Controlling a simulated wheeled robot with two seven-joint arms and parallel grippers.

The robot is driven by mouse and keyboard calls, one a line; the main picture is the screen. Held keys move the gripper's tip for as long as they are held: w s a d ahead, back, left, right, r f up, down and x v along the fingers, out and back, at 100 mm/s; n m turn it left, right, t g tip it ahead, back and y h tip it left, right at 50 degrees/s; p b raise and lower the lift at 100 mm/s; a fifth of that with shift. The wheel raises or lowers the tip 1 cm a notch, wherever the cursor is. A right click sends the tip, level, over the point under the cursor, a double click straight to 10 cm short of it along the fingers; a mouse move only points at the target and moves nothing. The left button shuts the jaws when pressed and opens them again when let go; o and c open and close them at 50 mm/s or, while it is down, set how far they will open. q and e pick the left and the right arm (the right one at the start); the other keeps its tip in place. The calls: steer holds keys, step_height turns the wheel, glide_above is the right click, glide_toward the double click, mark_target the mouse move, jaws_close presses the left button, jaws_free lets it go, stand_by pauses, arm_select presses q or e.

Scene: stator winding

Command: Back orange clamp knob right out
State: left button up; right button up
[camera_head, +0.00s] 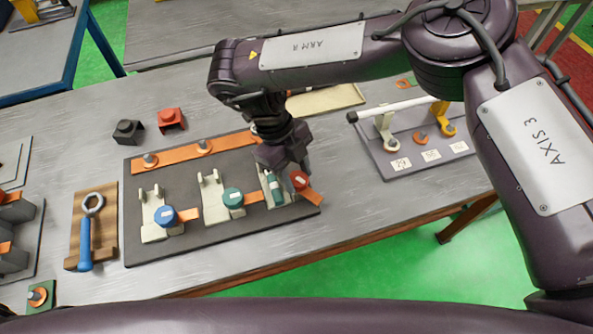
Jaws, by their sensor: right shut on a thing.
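The dark fixture plate (235,232) lies on the grey table with three cream clamp stations on it. At its right station a red-orange knob (299,181) sits beside an orange strip (313,196). My right gripper (298,170) reaches down over this station from above and is shut on the red-orange knob. Its wrist and fingers hide part of the station and the knob's upper side. The other stations bear a blue knob (165,215) and a teal knob (232,197). A teal cylinder (274,190) stands left of the gripped knob. My left gripper is out of view.
A blue-handled ring wrench (85,235) lies on a wooden board at left. Black (128,132) and red (171,119) blocks stand behind the plate. A grey numbered plate (400,172) with a white bar lies to the right. The table's front edge is close.

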steer(key=n, duration=0.2)
steer(key=n+t, duration=0.1)
steer(key=n+t+h+b, duration=0.1)
steer(key=n, duration=0.1)
steer(key=shift+s+a+f+n, duration=0.1)
steer(key=shift+s+f+n, duration=0.15)
steer(key=shift+s+n, duration=0.05)
steer(key=n+t, duration=0.1)
steer(key=n, duration=0.4)
steer(key=shift+s+t+b, duration=0.15)
steer(key=shift+t+b, duration=0.25)
steer(key=o, duration=1)
steer(key=shift+r, duration=0.1)
steer(key=shift+r, duration=0.1)
steer(key=b+v, duration=0.1)
steer(key=v, duration=0.6)
steer(key=shift+a+r, duration=0.15)
steer(key=shift+r, duration=0.15)
